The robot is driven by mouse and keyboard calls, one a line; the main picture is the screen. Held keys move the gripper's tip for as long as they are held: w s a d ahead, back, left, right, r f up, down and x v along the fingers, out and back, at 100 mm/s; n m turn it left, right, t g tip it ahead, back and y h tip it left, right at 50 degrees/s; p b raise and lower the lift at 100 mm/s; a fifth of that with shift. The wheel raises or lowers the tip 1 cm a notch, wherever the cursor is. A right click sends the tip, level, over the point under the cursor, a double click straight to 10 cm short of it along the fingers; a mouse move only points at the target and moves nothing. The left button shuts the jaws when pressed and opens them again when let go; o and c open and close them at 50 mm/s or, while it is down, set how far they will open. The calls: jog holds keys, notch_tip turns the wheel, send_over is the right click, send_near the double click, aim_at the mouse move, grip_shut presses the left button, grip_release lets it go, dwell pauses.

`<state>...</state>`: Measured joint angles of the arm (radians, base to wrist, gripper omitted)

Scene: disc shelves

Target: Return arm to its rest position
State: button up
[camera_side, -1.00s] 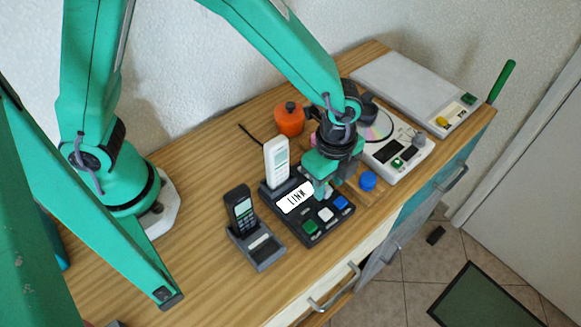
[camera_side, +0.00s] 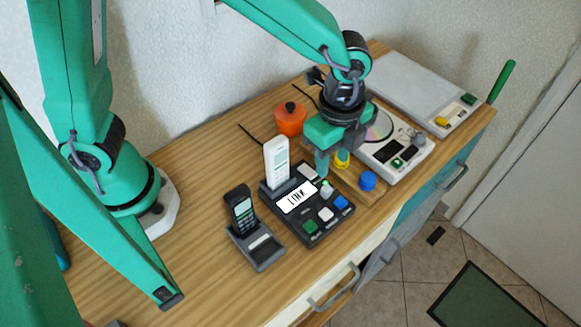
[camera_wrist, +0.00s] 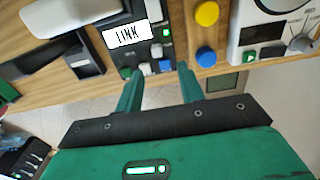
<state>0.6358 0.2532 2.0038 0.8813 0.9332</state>
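My gripper (camera_side: 336,160) hangs above the back right part of the dark base unit labelled LINK (camera_side: 297,199), near a yellow knob (camera_side: 342,159). Its two green fingers stand apart with nothing between them, as the wrist view also shows my gripper (camera_wrist: 158,84). In that view the LINK label (camera_wrist: 127,34) lies ahead of the fingers, and the yellow knob (camera_wrist: 207,14) is to the right. In the side view, one finger appears close to the base unit's buttons; I cannot tell whether it touches. My arm reaches from the left over the wooden top.
A white handset (camera_side: 277,163) stands upright on the base unit. A black phone (camera_side: 242,212) sits in a cradle at its left. An orange pot (camera_side: 290,119), blue knob (camera_side: 367,181) and disc player (camera_side: 402,158) surround the gripper. The left wooden top (camera_side: 190,255) is clear.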

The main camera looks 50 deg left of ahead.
jog(key=s+a+r+n+t, duration=0.1)
jog(key=a+r+n+t, duration=0.1)
jog(key=a+r+n, duration=0.8)
jog(key=s+a+r+n+t, duration=0.3)
jog(key=s+a+n, duration=0.5)
jog(key=a, duration=0.5)
jog(key=shift+s+a+t, duration=0.2)
jog(key=shift+a+t, duration=0.05)
jog(key=shift+t, duration=0.05)
dwell(1.4)
